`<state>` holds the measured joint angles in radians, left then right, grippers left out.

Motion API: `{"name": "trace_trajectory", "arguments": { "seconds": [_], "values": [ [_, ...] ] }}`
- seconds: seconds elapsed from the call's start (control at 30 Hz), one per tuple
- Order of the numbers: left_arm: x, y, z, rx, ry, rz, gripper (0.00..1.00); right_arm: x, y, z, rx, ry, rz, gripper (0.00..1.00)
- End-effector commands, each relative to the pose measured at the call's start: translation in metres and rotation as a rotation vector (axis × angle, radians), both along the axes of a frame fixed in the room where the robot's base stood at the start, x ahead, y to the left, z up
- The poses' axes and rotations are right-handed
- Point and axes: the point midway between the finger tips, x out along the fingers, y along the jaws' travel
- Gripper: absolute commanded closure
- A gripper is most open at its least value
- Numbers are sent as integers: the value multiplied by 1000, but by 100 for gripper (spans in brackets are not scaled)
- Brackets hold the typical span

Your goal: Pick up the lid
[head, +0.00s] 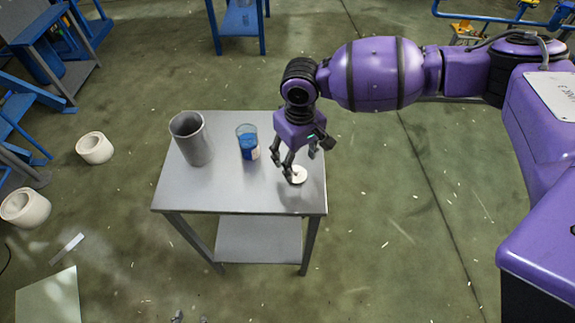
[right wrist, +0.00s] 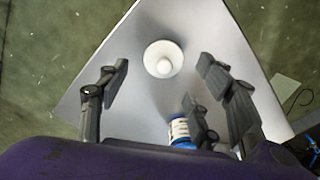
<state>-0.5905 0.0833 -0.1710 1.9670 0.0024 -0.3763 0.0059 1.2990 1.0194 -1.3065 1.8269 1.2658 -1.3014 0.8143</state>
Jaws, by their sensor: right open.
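The lid, a small white disc with a raised knob (head: 299,175), lies on the metal table near its right edge. In the right wrist view the lid (right wrist: 163,58) lies on the table top, ahead of the spread fingers and between their lines. My right gripper (head: 301,163) is open and hangs just above the lid, with its fingers pointing down. Its fingers (right wrist: 160,85) hold nothing, and whether any fingertip touches the lid cannot be told. My left gripper is not in view.
On the metal table (head: 235,199) stand a grey cylinder (head: 192,139) at the left and a clear beaker with a blue-labelled container (head: 248,143) left of the gripper. The table's front is bare. White rolls (head: 95,148) lie on the floor at the left.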

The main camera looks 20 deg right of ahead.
Motion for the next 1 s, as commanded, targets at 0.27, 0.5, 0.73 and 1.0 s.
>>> {"name": "trace_trajectory", "arguments": {
  "seconds": [0.27, 0.5, 0.73, 1.0],
  "values": [
    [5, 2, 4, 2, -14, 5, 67, -4, -1, -39, 2, 2, -1, 40],
    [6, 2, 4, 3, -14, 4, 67, -3, -1, -43, 1, -1, -2, 40],
    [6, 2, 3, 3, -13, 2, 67, -3, -1, -43, 1, -1, -2, 64],
    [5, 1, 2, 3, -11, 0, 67, -3, -1, -43, 2, 0, -2, 78]
  ]
}}
